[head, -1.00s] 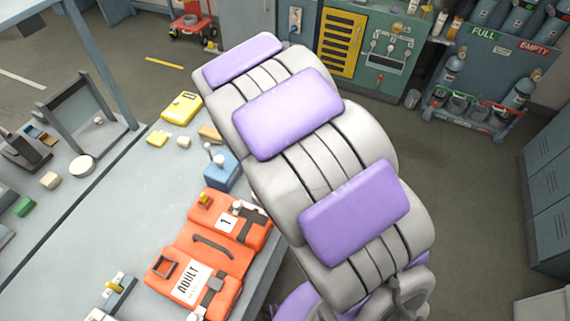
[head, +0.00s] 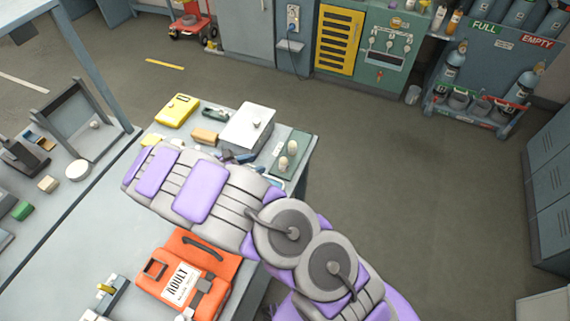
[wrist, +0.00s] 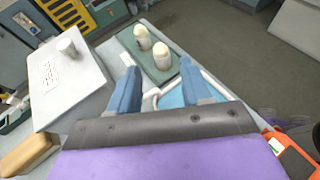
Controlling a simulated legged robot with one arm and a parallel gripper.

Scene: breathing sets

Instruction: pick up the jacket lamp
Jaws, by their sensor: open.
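Two cream, rounded, lamp-like pieces stand on a green board at the far right corner of the bench. In the head view they are the nearer piece (head: 283,162) and the farther piece (head: 292,147). They also show in the wrist view, the nearer (wrist: 161,56) and the farther (wrist: 142,37). I cannot tell which, if either, is the jacket lamp. My gripper (wrist: 160,82) is open, its blue fingers apart, with the pieces beyond the fingertips. A light blue item with a pale rim (wrist: 172,98) shows between the fingers. The head view mostly hides my gripper behind my arm.
A white-topped box (head: 247,126) stands left of the green board (head: 297,143). A yellow case (head: 177,110) and a tan block (head: 205,136) lie farther left. Open floor lies right of the bench.

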